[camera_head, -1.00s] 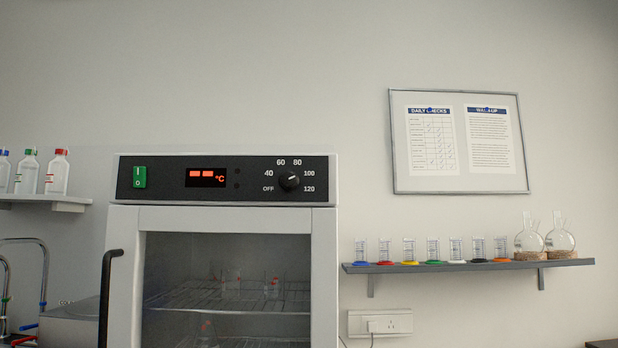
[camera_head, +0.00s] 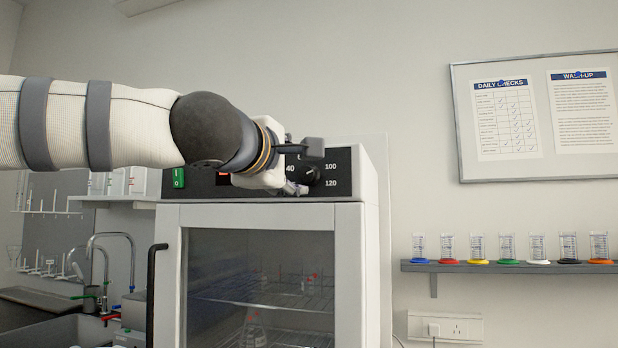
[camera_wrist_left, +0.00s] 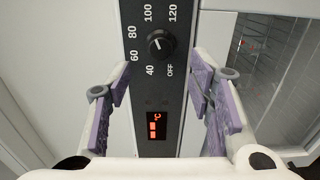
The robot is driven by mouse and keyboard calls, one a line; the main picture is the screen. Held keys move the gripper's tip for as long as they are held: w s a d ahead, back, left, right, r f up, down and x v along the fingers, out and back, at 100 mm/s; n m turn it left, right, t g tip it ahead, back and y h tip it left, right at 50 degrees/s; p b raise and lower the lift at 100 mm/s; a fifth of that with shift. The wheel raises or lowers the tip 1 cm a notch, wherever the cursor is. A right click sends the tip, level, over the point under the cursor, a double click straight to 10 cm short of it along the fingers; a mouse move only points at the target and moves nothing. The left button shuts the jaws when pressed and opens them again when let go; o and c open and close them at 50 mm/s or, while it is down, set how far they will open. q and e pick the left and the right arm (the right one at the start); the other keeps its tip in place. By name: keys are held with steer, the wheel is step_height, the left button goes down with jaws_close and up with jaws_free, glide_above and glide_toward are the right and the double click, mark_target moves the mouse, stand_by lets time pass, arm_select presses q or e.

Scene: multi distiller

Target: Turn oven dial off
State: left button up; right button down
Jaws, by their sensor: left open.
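The oven dial (camera_head: 306,175) is a round black knob on the black control panel at the top of the white oven (camera_head: 350,250). In the left wrist view the dial (camera_wrist_left: 160,45) shows whole, ringed by the marks OFF, 40, 60, 80, 100 and 120. Its small pale pointer mark is hard to read there. My left gripper (camera_head: 302,167) is in front of the panel and partly covers the dial and its marks. Its purple-padded fingers are open and empty, one to each side of the panel in the left wrist view (camera_wrist_left: 160,77). My right gripper is not in view.
The green power switch (camera_head: 178,178) is at the panel's left end. A black door handle (camera_head: 152,290) stands out at the oven's left edge. A shelf (camera_head: 510,267) with several coloured-base cylinders hangs at right. A sink with taps (camera_head: 110,250) is at left.

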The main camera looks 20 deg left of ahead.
mark_target(306, 173)
arm_select(q)
steer(key=w, duration=0.7)
steer(key=shift+d, duration=0.25)
steer(key=shift+s, duration=0.1)
jaws_close()
